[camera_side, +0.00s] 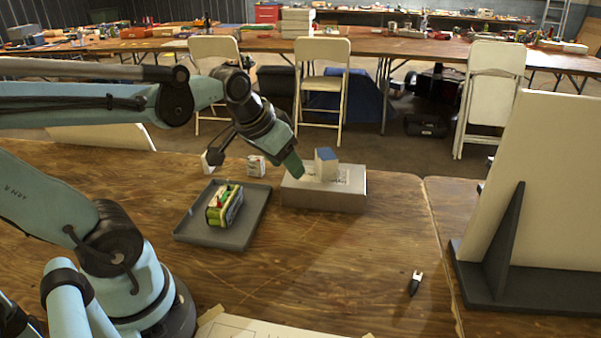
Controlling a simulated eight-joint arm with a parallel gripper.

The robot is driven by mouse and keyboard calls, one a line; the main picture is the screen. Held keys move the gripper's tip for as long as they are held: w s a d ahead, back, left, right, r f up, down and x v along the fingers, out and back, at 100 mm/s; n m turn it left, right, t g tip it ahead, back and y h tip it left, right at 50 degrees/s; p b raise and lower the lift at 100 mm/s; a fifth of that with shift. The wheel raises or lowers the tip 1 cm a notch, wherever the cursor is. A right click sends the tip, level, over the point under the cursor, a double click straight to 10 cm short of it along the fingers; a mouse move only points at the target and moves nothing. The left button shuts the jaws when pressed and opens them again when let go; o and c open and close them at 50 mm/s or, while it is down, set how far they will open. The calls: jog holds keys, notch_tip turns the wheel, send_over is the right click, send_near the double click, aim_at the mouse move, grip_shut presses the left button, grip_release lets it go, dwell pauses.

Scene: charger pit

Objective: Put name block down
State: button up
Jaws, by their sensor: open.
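A small pale block with a blue top (326,164) stands upright on a grey box (340,197) on the wooden table; it is probably the name block, but no name can be read on it. My gripper (297,169) points down and to the right, just left of the block and above the box's left end. It is open and appears empty. A narrow gap shows between its tip and the block. The exact spread of the fingers is hard to see from this side.
A dark tray (251,224) holding a green and yellow item (224,205) lies left of the grey box. A small white carton (256,166) stands behind the tray. A dark tool (415,283) lies at front right. A tall panel (540,180) stands far right. The centre front is clear.

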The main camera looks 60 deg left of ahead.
jog(key=s+d+f+m+t+h, duration=0.1)
jog(key=s+d+f, duration=0.1)
jog(key=d, duration=0.3)
jog(key=shift+s+d+m, duration=0.25)
jog(key=shift+d+m, duration=0.05)
jog(key=shift+d, duration=0.05)
